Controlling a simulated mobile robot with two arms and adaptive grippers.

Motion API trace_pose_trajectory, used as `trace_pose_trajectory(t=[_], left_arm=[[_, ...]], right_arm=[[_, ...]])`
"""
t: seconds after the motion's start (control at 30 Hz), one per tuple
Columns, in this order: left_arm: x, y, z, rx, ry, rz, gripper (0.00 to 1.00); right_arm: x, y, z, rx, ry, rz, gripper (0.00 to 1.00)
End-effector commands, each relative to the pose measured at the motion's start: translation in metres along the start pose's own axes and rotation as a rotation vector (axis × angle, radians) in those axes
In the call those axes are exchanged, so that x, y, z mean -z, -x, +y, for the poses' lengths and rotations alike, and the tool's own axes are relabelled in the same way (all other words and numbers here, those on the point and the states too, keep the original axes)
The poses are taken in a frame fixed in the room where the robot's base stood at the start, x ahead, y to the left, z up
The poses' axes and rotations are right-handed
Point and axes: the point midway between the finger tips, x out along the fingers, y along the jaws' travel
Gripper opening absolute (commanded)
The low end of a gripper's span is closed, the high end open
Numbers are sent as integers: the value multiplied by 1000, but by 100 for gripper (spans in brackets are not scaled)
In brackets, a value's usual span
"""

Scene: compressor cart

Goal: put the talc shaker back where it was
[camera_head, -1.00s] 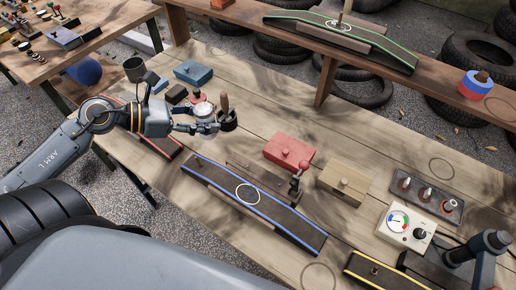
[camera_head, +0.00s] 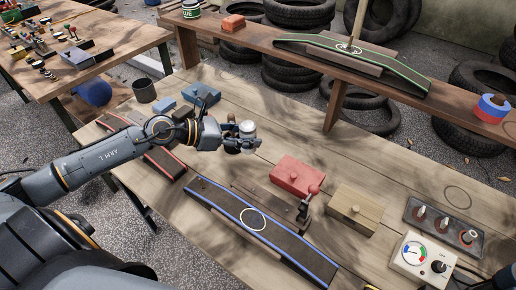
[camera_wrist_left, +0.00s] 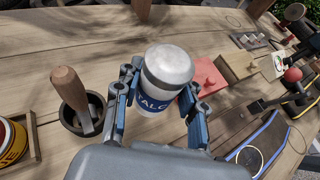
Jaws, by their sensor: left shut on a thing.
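The talc shaker (camera_head: 248,129), a white and blue can with a grey domed lid, is between the fingers of my left gripper (camera_head: 250,143). In the left wrist view the shaker (camera_wrist_left: 165,75) stands roughly upright, with part of its label readable, and the left gripper (camera_wrist_left: 158,100) is shut on it. It is held over the wooden bench (camera_head: 300,140); its height above the wood is hard to tell.
A dark mortar with a wooden pestle (camera_wrist_left: 70,88) stands close left of the gripper in the wrist view. A red box (camera_head: 297,172), a tan box (camera_head: 355,208) and a blue-edged ramp (camera_head: 262,230) lie nearby. A ring (camera_head: 457,197) marks bare wood at right.

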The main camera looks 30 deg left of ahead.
Motion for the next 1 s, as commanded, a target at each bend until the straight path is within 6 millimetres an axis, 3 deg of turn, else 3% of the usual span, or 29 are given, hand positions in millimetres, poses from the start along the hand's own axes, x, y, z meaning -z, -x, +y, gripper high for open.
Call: trace_pose_trajectory(t=[0.13,0.4,0.6,0.97,1.0], left_arm=[[10,-26,4,-1,-1,-7,6],[27,-48,7,0,2,-3,6],[50,-56,7,-1,1,-3,6],[54,-58,7,-1,-3,-2,6],[55,-58,7,-1,-3,-1,42]], right_arm=[[1,2,0,0,0,1,40],[3,2,0,1,3,3,40],[3,2,-2,2,4,4,40],[4,-2,-6,7,2,5,40],[4,-2,-6,7,2,5,40]])
